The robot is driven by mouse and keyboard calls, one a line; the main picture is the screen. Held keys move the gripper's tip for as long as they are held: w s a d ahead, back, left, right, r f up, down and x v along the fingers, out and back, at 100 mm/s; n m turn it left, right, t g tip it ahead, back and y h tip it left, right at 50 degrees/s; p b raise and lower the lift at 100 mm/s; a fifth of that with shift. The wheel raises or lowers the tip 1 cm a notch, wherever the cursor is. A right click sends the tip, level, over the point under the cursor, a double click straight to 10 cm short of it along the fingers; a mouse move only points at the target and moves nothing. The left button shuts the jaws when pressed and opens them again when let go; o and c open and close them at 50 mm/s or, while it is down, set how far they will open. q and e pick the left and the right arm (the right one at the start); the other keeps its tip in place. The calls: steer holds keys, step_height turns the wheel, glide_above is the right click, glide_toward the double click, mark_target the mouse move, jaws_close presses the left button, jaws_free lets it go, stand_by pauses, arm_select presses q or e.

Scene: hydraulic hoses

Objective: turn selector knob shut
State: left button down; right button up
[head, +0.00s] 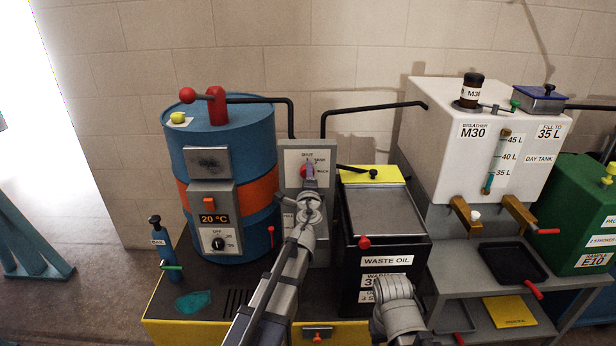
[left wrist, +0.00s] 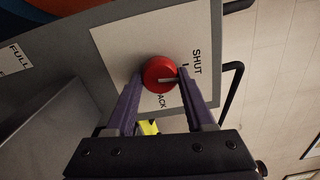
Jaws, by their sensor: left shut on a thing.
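The red selector knob (left wrist: 160,74) sits on a white label plate (left wrist: 115,45) on the grey panel. Part of another word, ending in "ACK", shows below the knob. My left gripper (left wrist: 171,84) has its two purple fingers closed on the knob's sides. In the head view the gripper (head: 308,174) reaches up to the panel (head: 292,152), and my wrist hides much of it. Only a part of my right arm shows, at the bottom; its gripper does not show.
A blue drum (head: 190,150) with an orange band stands left of the panel. A black waste oil bin (head: 405,250) with a yellow and grey top stands close on the right. The white day tank (head: 430,130) is farther right. Black pipes run above the panel.

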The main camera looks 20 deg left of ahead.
arm_select(q)
steer(key=shift+n, duration=0.6)
steer(key=shift+c, duration=1.3)
jaws_free()
steer(key=v, duration=0.8)
steer(key=shift+a+n, duration=0.1)
steer(key=shift+n, duration=0.2)
